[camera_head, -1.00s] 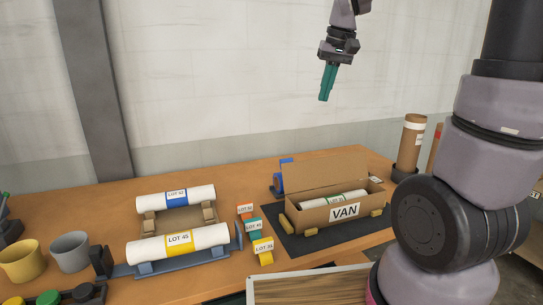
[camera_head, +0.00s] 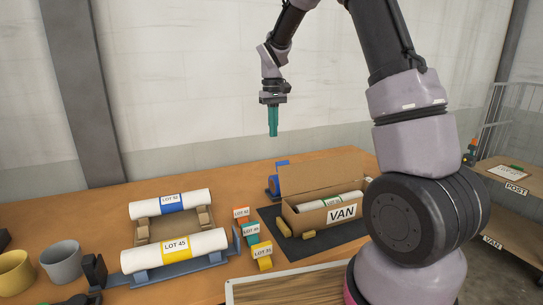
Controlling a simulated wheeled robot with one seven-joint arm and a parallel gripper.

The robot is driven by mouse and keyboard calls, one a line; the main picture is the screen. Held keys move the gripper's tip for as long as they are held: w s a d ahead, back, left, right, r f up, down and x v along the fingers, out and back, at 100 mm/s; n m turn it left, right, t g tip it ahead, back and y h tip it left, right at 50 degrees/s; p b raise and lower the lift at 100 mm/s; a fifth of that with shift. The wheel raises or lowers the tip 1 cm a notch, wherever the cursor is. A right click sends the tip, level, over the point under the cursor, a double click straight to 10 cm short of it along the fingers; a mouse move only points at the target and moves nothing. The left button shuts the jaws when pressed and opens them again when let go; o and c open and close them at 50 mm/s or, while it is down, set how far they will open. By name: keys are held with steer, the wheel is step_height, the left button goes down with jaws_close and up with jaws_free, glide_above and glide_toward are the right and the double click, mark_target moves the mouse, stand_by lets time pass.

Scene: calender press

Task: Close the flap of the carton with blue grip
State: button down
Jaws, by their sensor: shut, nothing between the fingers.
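The carton (camera_head: 310,218) labelled VAN stands on a dark mat on the bench, with its brown flap (camera_head: 322,172) raised at the back. A white roll (camera_head: 322,202) with a green-marked label lies inside it. A blue grip (camera_head: 281,164) shows at the flap's upper left corner. My gripper (camera_head: 273,134) has teal fingers pointing down. It is shut and empty, in the air above and a little left of the flap, touching nothing. My arm hides the carton's right end.
The dark mat (camera_head: 303,243) lies under the carton. A blue tape-like item (camera_head: 273,186) stands left of the flap. White rolls marked LOT 52 (camera_head: 170,203) and LOT 45 (camera_head: 175,250) rest on cradles. Coloured lot tags (camera_head: 250,233) stand between. The air around my gripper is clear.

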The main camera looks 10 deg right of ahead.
steer(key=s+f, duration=0.4)
steer(key=f, duration=0.4)
steer(key=shift+d+f, duration=0.25)
steer(key=shift+f, duration=0.05)
stand_by(0.3)
